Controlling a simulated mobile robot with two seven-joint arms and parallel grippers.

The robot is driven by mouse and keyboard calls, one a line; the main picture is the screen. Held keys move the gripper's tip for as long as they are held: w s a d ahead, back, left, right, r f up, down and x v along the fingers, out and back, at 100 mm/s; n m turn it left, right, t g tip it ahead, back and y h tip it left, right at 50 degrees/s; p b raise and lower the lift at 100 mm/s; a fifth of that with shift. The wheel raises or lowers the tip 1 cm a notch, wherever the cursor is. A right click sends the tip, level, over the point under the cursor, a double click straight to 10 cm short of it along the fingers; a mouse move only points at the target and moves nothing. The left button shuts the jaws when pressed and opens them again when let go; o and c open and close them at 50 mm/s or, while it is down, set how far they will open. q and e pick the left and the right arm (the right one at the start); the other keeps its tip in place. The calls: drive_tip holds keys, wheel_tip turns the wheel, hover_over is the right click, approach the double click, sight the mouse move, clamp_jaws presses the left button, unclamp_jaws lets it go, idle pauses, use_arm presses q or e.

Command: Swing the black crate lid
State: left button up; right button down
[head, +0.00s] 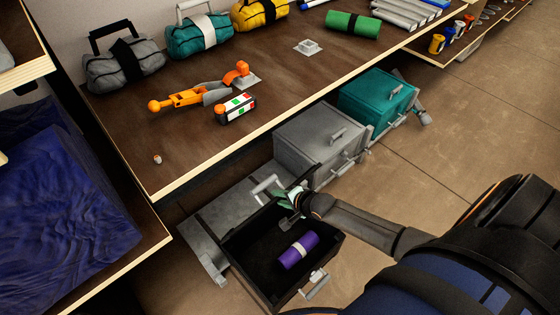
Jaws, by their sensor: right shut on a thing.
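The black crate (236,262) stands open on a grey platform on the floor below the table edge. A purple roll (298,250) with a pale band lies inside it. The black lid (313,183) is raised at the crate's far side, seen nearly edge-on and partly hidden by my gripper. My right gripper (287,203) reaches in from the right and is shut at the lid; its exact grip point is hard to make out. My left gripper is not in view.
A grey crate (318,140) and a teal crate (376,98), both closed, stand beyond the black one. The table (170,145) above holds bags, an orange tool (185,98) and a green roll (353,24).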

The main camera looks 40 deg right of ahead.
drive_tip(key=s, duration=0.1)
drive_tip(key=s+f+p, duration=0.1)
drive_tip(key=s, duration=0.3)
drive_tip(key=shift+d+f+p, duration=0.25)
drive_tip(key=shift+p, duration=0.15)
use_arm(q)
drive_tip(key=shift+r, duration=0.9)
use_arm(e)
drive_tip(key=c, duration=0.7)
unclamp_jaws()
drive_tip(key=shift+f, duration=0.1)
drive_tip(key=shift+o, duration=0.2)
use_arm(q)
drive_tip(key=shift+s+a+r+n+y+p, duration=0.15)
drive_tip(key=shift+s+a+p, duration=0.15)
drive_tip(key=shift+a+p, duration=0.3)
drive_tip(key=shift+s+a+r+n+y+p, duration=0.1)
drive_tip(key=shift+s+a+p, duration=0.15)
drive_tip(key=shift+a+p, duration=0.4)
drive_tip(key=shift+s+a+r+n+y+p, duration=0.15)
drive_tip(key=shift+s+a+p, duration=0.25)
drive_tip(key=shift+p, duration=0.35)
use_arm(e)
drive_tip(key=v, duration=1.2)
drive_tip(key=shift+s+r, duration=0.15)
drive_tip(key=shift+r, duration=0.15)
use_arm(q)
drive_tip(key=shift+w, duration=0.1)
